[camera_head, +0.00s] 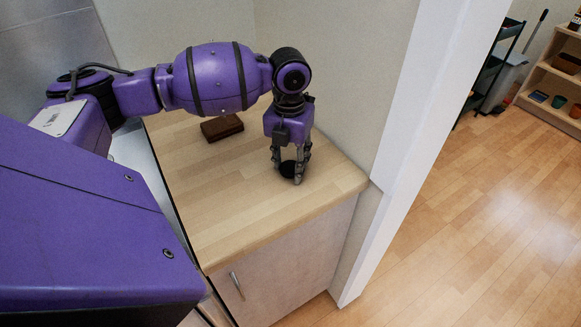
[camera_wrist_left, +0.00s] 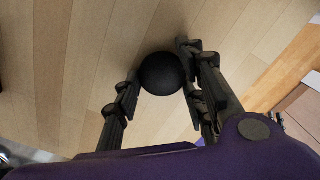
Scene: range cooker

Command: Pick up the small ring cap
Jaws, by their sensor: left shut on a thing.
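A small round black thing (camera_wrist_left: 162,73), which I take to be the small ring cap, sits between the fingers of my left gripper (camera_wrist_left: 157,82) in the left wrist view. It looks like a smooth dark disc or ball, and no ring opening shows. In the head view the black cap (camera_head: 287,169) is at the fingertips of my left gripper (camera_head: 289,172), low at the right part of the wooden counter (camera_head: 230,205). The gripper points down and is shut on the cap. I cannot tell whether the cap touches the counter. My right gripper is in neither view.
A dark brown block (camera_head: 222,127) lies on the counter behind and left of the gripper. A wall closes off the back, and a white post (camera_head: 400,170) stands at the right. The front of the counter is clear. Shelves (camera_head: 556,80) stand far off at the right.

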